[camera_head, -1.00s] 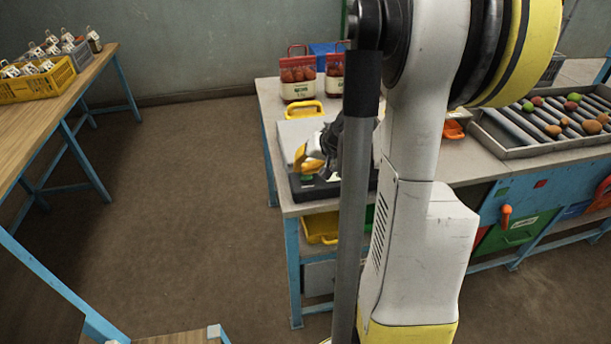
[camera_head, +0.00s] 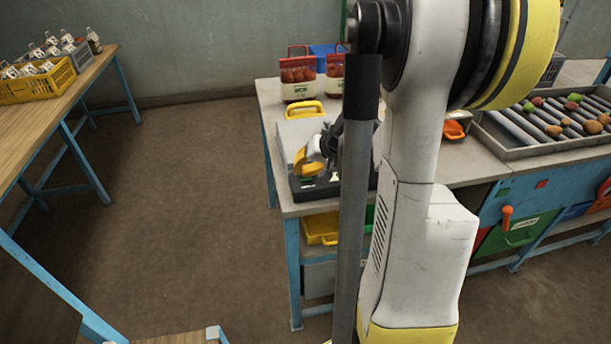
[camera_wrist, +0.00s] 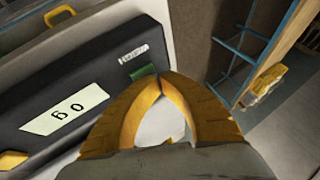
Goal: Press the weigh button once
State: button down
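The scale's dark front panel (camera_wrist: 95,75) fills the left of the wrist view; in the head view the scale (camera_head: 325,192) sits at the near left corner of the workbench. Its pale display (camera_wrist: 65,110) seems to read "0 g", turned in this view. A green button (camera_wrist: 143,72) sits beside a small white label (camera_wrist: 133,53). My gripper (camera_wrist: 168,76) has yellow curved fingers with their tips together and nothing between them. The tips overlap the button's edge in the wrist view; I cannot tell whether they touch it. My gripper (camera_head: 306,168) is low over the panel in the head view.
A yellow handle (camera_head: 304,110) stands behind the scale. Red-topped sacks (camera_head: 298,76) stand at the back of the bench. A roller tray (camera_head: 545,125) with produce is at right. A wooden table (camera_head: 60,90) with a yellow crate (camera_head: 38,85) is at left. The floor between is clear.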

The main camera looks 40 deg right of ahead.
jog(key=shift+r+p, duration=0.65)
jog(key=shift+r, duration=0.25)
jog(key=shift+r, duration=0.1)
notch_tip(320, 180, up, 5)
jog(key=p, duration=0.4)
dwell(0.6)
